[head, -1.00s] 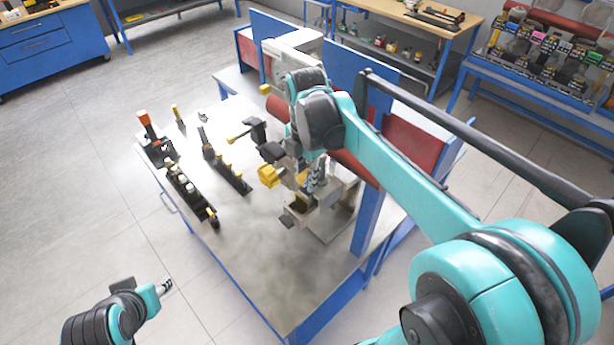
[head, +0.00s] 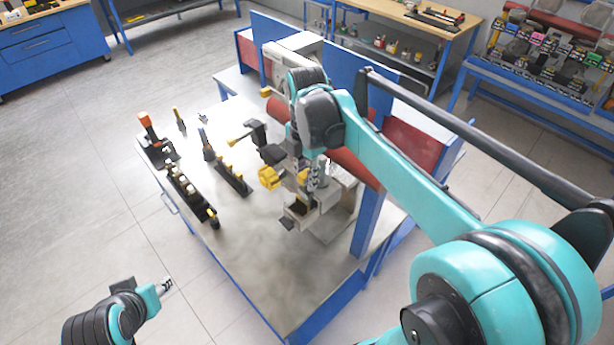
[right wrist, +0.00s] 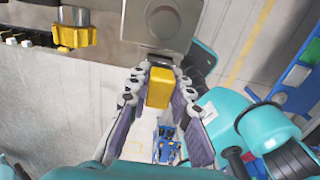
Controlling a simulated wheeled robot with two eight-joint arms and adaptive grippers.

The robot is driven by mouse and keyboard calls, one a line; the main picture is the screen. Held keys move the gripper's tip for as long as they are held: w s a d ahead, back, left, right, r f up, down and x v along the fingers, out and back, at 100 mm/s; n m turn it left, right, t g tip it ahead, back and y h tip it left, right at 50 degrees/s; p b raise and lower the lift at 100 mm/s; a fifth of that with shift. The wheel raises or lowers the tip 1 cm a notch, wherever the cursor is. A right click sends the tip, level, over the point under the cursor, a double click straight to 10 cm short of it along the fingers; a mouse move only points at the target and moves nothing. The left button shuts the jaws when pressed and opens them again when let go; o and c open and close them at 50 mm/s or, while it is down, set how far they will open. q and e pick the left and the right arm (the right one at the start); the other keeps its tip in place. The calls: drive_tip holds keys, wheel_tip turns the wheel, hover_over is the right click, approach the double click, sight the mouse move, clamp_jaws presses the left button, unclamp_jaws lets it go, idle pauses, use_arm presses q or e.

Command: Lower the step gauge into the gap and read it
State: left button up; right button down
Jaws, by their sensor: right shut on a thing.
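My right gripper (head: 318,175) is over the grey machine on the table in the head view. In the right wrist view its fingers (right wrist: 160,95) are closed on both sides of a yellow block (right wrist: 159,87), which looks like the step gauge's grip. The rest of the gauge is hidden. A grey metal part of the machine (right wrist: 158,22) lies just beyond the yellow block; I cannot tell whether they touch. The gap cannot be made out. My left gripper (head: 163,287) is at the lower left, away from the table; its finger opening is unclear.
The machine has yellow knobs (head: 268,178) on its left side, also in the right wrist view (right wrist: 75,36). Black racks with several tools (head: 190,192) stand on the table's left. The table's front part (head: 275,285) is clear. A blue upright panel (head: 365,85) stands behind.

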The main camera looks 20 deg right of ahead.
drive_tip(key=shift+a+r+p, duration=0.1)
drive_tip(key=shift+r+p, duration=0.55)
drive_tip(key=shift+r, duration=0.45)
drive_tip(key=shift+r+p, duration=3.1)
drive_tip(key=shift+r, duration=1.25)
